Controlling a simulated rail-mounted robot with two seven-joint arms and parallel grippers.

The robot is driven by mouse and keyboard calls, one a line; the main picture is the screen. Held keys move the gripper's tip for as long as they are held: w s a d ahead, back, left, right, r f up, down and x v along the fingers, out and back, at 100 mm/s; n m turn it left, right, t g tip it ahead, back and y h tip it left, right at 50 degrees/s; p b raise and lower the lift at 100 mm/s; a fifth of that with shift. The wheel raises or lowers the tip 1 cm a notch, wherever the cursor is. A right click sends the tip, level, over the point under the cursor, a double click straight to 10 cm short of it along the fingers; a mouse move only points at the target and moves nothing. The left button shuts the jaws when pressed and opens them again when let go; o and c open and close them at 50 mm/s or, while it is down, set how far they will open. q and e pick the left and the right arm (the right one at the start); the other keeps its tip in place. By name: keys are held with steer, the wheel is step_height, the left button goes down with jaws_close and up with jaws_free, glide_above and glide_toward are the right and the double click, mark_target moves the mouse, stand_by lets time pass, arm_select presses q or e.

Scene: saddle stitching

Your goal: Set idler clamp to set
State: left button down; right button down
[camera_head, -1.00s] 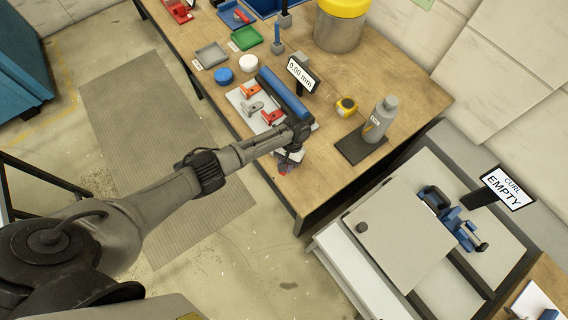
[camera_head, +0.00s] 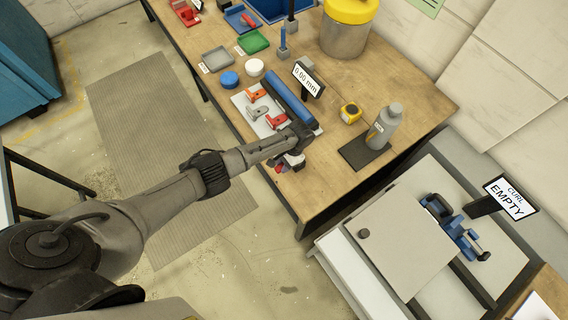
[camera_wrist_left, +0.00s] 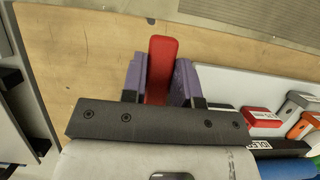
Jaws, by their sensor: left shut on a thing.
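My left gripper (camera_head: 284,166) is at the near edge of a pale plate on the workbench. In the left wrist view its two purple fingers (camera_wrist_left: 160,80) are shut on a red lever (camera_wrist_left: 162,62), which I take to be the idler clamp's. A label reading "IDLER" (camera_wrist_left: 257,145) shows beside the gripper body, partly covered. The lever's base is hidden by the gripper. The red lever tip (camera_head: 279,169) peeks out below the gripper in the head view. My right gripper is not in view.
Orange (camera_head: 257,94), grey (camera_head: 258,111) and red (camera_head: 276,121) levers sit on the plate (camera_head: 241,101), beside a blue roller (camera_head: 287,98). A "0.00 mm" display (camera_head: 306,79), tape measure (camera_head: 349,111) and grey bottle (camera_head: 384,126) stand nearby. The "CURL EMPTY" sign (camera_head: 508,196) is at right.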

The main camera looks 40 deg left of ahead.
arm_select(q)
steer(key=c, duration=0.9)
jaws_free()
steer(key=b+v, duration=0.1)
steer(key=v, duration=1.3)
steer(key=shift+s+f, duration=0.1)
